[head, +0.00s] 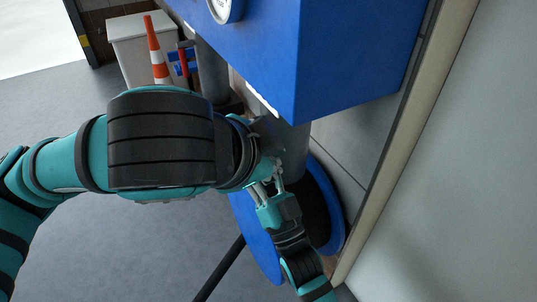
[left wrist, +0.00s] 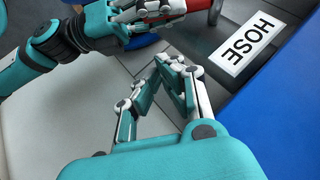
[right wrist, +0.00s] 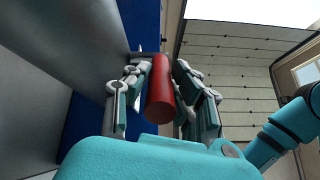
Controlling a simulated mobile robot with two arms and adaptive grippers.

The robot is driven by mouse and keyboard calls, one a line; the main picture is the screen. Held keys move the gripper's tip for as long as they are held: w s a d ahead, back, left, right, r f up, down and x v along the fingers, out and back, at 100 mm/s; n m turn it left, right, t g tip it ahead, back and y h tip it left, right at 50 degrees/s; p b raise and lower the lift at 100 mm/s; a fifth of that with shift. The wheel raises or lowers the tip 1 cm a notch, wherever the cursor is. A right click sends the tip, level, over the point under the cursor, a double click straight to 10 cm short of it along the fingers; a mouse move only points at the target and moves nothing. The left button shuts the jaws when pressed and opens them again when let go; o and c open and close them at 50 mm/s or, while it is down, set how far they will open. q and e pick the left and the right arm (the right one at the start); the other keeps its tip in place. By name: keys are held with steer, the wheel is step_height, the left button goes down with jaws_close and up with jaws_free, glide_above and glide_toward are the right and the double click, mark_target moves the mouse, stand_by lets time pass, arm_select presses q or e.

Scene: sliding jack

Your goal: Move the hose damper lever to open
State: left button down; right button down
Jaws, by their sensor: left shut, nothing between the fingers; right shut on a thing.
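The hose damper lever shows as a red cylindrical handle (right wrist: 160,95) in the right wrist view. It lies between the fingers of my right gripper (right wrist: 158,82), which is shut on it. The red handle (left wrist: 200,4) also shows at the top edge of the left wrist view, with my right gripper (left wrist: 150,12) around it. A white label reading HOSE (left wrist: 247,43) is on a dark surface beside it. My left gripper (left wrist: 170,62) is shut and empty, below the handle in that view and apart from it. In the head view my left arm hides the lever.
A blue cabinet (head: 350,60) with a gauge (head: 226,8) stands over a grey pipe (head: 211,70) and a blue round part (head: 330,200) near the wall. A striped cone (head: 156,50) and a white bin (head: 125,45) stand at the back left. Grey floor is free at left.

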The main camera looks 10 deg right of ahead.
steer(key=shift+f, duration=0.1)
arm_select(q)
steer(key=shift+t+y, duration=0.3)
steer(key=shift+y, duration=0.5)
steer(key=x, duration=0.3)
steer(key=a+x, duration=0.1)
steer(key=x, duration=0.2)
steer(key=w+x, duration=0.1)
steer(key=x, duration=0.2)
steer(key=shift+a, duration=0.25)
